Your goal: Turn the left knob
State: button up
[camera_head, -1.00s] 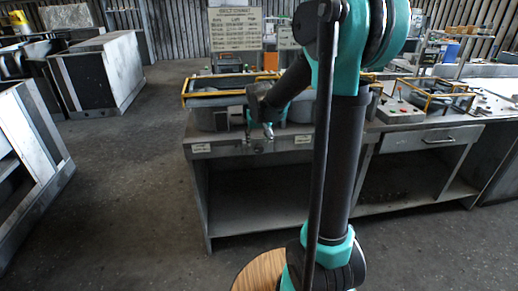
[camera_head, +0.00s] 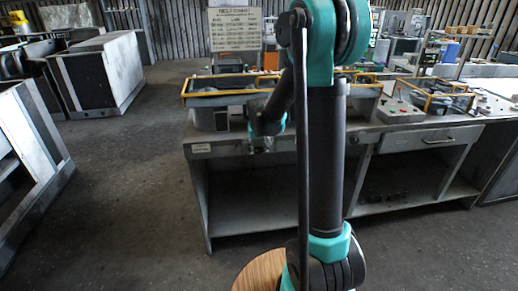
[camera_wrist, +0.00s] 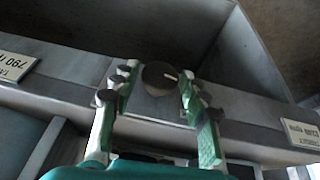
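A dark round knob (camera_wrist: 159,77) with a white mark sits on the metal front strip of the bench in the wrist view. My gripper (camera_wrist: 157,82) is open, with one green and grey finger on each side of the knob. A narrow gap shows beside the knob, and I see no clear grip on it. In the head view my gripper (camera_head: 262,146) is at the bench's front edge, and the knob is too small or hidden there. I cannot tell from the pictures whether another knob stands on the strip.
The bench (camera_head: 228,139) carries a grey housing with a yellow frame (camera_head: 222,90). White labels flank the knob, one on the left (camera_wrist: 15,66) and one on the right (camera_wrist: 302,134). A red-buttoned box (camera_head: 400,111) stands farther right. Open floor lies left of the bench.

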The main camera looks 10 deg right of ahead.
jog(key=c, duration=0.7)
jog(key=shift+a+h, duration=0.2)
jog(key=shift+h, duration=0.4)
jog(key=shift+c, duration=0.2)
jog(key=shift+h, duration=0.4)
jog(key=o, duration=1.2)
jog(key=shift+c, duration=0.2)
jog(key=shift+s+r, duration=0.1)
jog(key=v, duration=1.1)
jog(key=shift+r, duration=0.35)
jog(key=shift+s, duration=0.1)
